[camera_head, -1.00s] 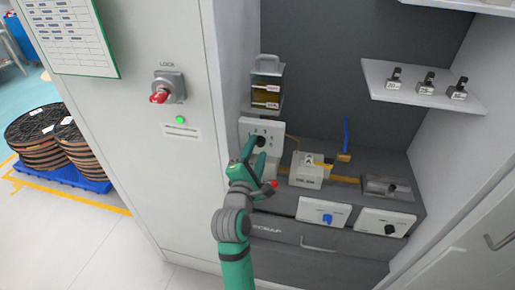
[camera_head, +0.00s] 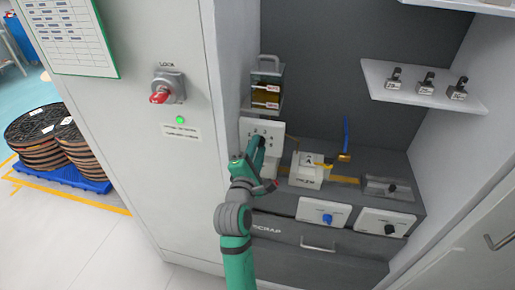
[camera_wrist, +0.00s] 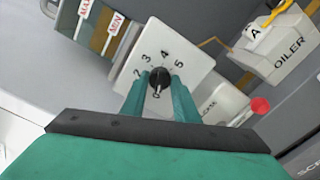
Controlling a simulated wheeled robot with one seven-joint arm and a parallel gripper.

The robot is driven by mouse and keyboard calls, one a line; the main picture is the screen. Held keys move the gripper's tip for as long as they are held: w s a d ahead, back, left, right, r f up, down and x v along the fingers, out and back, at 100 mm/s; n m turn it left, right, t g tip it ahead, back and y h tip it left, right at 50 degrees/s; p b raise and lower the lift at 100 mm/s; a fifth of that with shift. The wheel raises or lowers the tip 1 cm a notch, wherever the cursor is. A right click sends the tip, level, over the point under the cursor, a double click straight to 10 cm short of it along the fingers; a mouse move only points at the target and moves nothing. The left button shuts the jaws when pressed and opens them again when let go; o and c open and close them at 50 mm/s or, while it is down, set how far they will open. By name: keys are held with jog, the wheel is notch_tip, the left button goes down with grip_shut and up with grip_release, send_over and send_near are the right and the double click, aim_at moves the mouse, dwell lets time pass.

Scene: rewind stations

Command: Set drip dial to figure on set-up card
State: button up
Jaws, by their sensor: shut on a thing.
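The drip dial is a dark round knob (camera_wrist: 159,78) on a white square plate (camera_wrist: 172,57), which also shows in the head view (camera_head: 252,127). Figures 2, 3, 4 and 5 show around the knob. A pale mark sits at the knob's lower side; I cannot tell whether it is a pointer. My gripper (camera_wrist: 159,88) is shut on the knob, one finger on each side. In the head view my gripper (camera_head: 262,143) covers the knob. A sheet with a printed table (camera_head: 70,35) hangs on the cabinet door; its text is too small to read.
An oil container (camera_head: 267,82) with MAX and MIN labels stands above the plate. A white OILER box (camera_head: 306,172) sits to the right. Blue (camera_head: 327,218) and black (camera_head: 390,228) knobs are lower right. A red lock switch (camera_head: 160,96) is on the left panel.

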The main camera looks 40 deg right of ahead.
jog(key=m, duration=2.6)
jog(key=shift+m, duration=0.4)
dwell(0.3)
jog(key=o, duration=1.1)
jog(key=shift+c, duration=0.2)
